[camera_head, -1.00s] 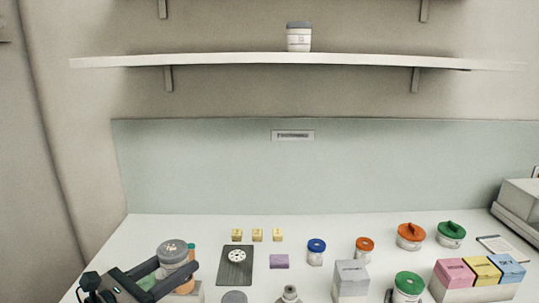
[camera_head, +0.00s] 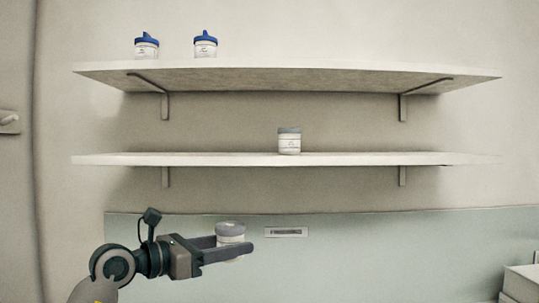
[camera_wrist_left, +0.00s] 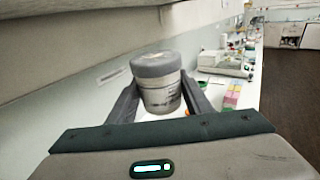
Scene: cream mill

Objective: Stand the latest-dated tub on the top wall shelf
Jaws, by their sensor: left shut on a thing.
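My left gripper (camera_head: 232,250) is shut on a grey-lidded white tub (camera_head: 230,232), held upright in the air in front of the backsplash, below the lower shelf. In the left wrist view the tub (camera_wrist_left: 158,82) sits between the two fingers (camera_wrist_left: 160,100); its label print is too blurred to read. My right gripper is not in view.
The lower shelf (camera_head: 220,160) holds another grey-lidded tub (camera_head: 289,142) near its middle. Brackets (camera_head: 403,108) support the shelves. The top shelf is clear from its middle to its right end. A small label plate (camera_head: 286,232) is on the backsplash.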

